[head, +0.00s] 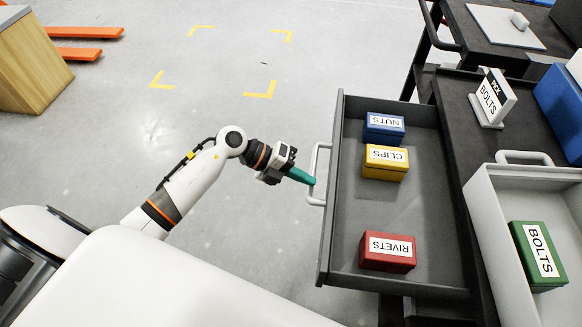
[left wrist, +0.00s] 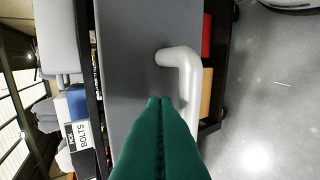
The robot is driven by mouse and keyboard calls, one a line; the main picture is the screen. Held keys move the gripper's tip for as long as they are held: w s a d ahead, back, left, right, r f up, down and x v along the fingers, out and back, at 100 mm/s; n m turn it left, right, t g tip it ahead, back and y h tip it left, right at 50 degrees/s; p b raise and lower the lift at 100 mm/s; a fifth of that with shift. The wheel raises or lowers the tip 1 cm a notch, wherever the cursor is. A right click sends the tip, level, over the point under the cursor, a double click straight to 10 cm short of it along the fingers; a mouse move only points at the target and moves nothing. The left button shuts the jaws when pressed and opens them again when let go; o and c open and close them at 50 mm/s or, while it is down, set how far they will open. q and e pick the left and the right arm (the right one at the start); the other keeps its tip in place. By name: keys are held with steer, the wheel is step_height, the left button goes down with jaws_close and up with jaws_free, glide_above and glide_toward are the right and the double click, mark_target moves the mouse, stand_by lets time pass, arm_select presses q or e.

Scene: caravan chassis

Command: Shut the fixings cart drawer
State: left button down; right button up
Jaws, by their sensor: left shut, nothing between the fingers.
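The fixings cart drawer (head: 425,205) is grey and stands pulled out to the left of the cart, open at the top. It holds a blue NUTS box (head: 384,128), a yellow CLIPS box (head: 385,163) and a red RIVETS box (head: 387,252). Its white bar handle (head: 319,174) is on the left face and shows large in the left wrist view (left wrist: 183,75). My left gripper (head: 312,181) has green fingers, shut and empty, at the handle near the drawer front (left wrist: 137,70). I cannot tell whether the tips touch it. My right gripper is not in view.
A white tray (head: 488,215) with a green BOLTS box (head: 538,255) is at the right. A BOLTS sign (head: 492,98) stands on the dark cart top (head: 458,90). Orange forks (head: 85,32) and a wooden block (head: 30,65) are far left. The floor between is clear.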

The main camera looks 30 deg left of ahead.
arm_select(q)
steer(key=shift+x, duration=1.1)
steer(key=shift+w+d+f, duration=0.1)
steer(key=shift+d+f, duration=0.15)
steer(key=shift+d, duration=0.1)
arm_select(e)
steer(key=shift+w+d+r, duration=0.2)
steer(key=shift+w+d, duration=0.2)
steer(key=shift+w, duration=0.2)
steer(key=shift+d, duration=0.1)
arm_select(q)
steer(key=shift+d, duration=0.1)
